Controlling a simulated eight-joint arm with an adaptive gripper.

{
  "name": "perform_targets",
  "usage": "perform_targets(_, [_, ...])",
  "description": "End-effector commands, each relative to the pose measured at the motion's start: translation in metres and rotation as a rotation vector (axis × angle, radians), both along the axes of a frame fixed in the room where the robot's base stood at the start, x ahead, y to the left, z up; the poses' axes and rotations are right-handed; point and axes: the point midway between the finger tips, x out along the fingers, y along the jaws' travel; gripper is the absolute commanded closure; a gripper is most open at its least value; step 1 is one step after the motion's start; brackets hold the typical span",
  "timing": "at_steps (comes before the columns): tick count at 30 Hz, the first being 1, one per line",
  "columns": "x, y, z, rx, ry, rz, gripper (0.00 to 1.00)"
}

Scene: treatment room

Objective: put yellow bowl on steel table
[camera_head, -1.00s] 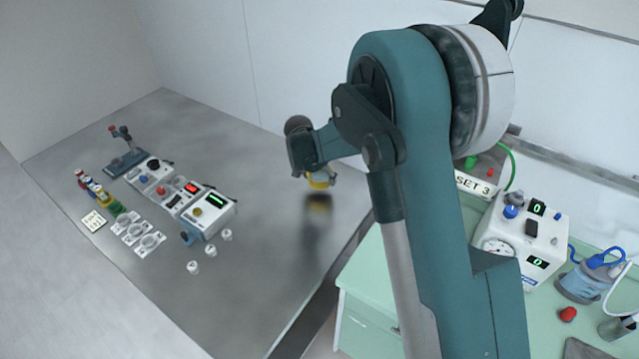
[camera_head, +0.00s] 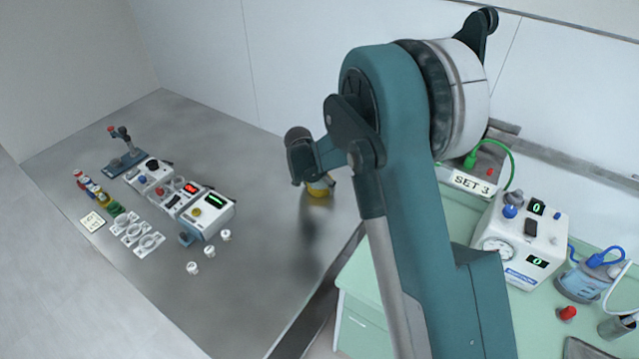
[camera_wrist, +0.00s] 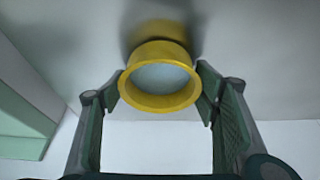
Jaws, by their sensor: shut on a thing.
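The yellow bowl (camera_head: 319,189) is over the right part of the steel table (camera_head: 270,290), at or just above its surface; I cannot tell whether it touches. My gripper (camera_head: 317,178) points down at it from above. In the wrist view the bowl (camera_wrist: 160,53) sits between the two fingertips of my gripper (camera_wrist: 160,88), which are shut on its sides. Its round rim faces the camera and its inside looks pale grey. A dark shadow or reflection lies beside it on the metal.
Several instrument boxes (camera_head: 208,214), small white cups (camera_head: 210,251) and coloured bottles (camera_head: 100,192) stand on the table's left side. A green cabinet (camera_head: 365,300) with a white gauge device (camera_head: 525,235) is at right, past a gap. The table around the bowl is clear.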

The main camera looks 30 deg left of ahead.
Motion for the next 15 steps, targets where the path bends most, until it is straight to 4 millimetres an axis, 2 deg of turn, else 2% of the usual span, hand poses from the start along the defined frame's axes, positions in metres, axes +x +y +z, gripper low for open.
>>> perform_targets(8, [0.0,0.0,-0.0038,0.0,0.0,0.0,0.53])
perform_targets(9, [0.0,0.0,-0.0032,0.0,0.0,0.0,0.36])
perform_targets(11, [0.0,0.0,-0.0028,0.0,0.0,0.0,0.28])
perform_targets(12, [0.0,0.0,-0.0027,0.0,0.0,0.0,0.25])
perform_targets(15, [0.0,0.0,-0.0027,0.0,0.0,0.0,0.25])
